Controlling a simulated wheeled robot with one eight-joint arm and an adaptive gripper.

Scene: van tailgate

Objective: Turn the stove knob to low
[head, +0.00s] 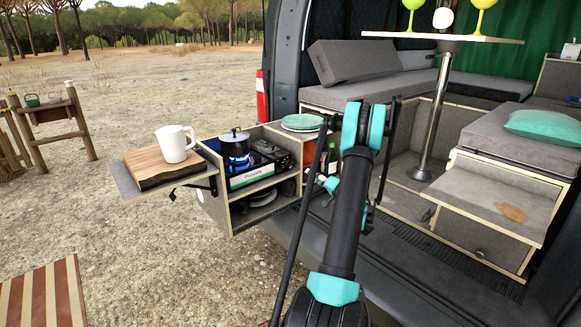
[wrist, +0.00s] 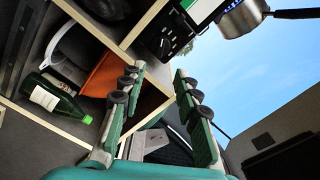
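In the wrist view the stove's white and green front (wrist: 204,8) and the pot (wrist: 243,17) show at the top.
A white mug (head: 175,143) stands on a wooden board (head: 157,167) left of the stove. Green plates (head: 302,122) lie right of it. The table leg (head: 435,115) stands inside the van.

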